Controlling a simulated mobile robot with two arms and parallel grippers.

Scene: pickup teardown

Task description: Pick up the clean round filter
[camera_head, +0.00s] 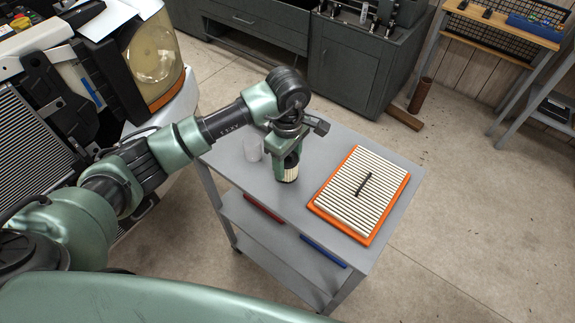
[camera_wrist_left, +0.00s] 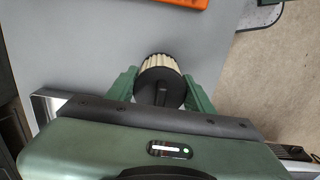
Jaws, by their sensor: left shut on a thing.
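The round filter (camera_wrist_left: 155,62), with cream pleats and a black end cap, sits between the fingers of my left gripper (camera_wrist_left: 160,90) in the left wrist view. In the head view, my left gripper (camera_head: 288,160) points down at the cart top, shut on the round filter (camera_head: 288,174). The gripper hides its upper part. I cannot tell whether its bottom touches the cart. My right gripper is not in view.
The grey cart (camera_head: 325,157) also bears a flat orange-framed filter (camera_head: 346,198) with a small dark bar on it, and a clear cup (camera_head: 253,148). A vehicle front (camera_head: 155,60) stands at the left. Dark cabinets (camera_head: 358,65) stand behind.

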